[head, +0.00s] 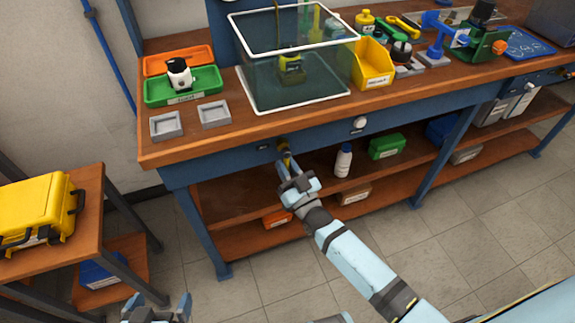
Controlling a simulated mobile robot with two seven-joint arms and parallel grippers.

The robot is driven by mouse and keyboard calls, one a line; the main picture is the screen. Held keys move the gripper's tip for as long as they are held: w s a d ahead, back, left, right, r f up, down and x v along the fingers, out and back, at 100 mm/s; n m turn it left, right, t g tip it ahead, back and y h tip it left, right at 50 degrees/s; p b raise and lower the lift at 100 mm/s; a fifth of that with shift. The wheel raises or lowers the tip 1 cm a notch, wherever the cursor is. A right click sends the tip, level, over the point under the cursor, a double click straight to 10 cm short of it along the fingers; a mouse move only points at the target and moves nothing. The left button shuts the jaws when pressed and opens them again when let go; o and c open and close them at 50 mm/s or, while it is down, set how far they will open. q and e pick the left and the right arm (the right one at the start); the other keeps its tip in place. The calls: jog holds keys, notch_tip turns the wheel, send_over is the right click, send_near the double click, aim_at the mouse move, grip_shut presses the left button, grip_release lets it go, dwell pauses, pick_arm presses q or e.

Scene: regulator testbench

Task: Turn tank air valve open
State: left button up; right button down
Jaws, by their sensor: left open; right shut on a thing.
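The clear tank (258,92) with white rims stands on the workbench, and a dark and yellow device (291,68) hangs inside it. Below the tank, on the blue front rail of the bench, is a small yellow valve handle (284,147), taken to be the tank air valve. My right gripper (285,160) reaches up to it from the front and is shut on it. The fingers hide part of the handle, so its exact angle is unclear. My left gripper (157,308) is open and empty at the bottom edge, low and away from the bench.
A white knob (360,123) sits on the same rail to the right. Grey trays (166,124), a green bin (206,92) and a yellow bin (374,66) stand on the bench. A white bottle (343,160) stands on the lower shelf. A yellow case (35,205) is at left.

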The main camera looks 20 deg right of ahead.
dwell(0.3)
jog(key=c, duration=1.1)
grip_release()
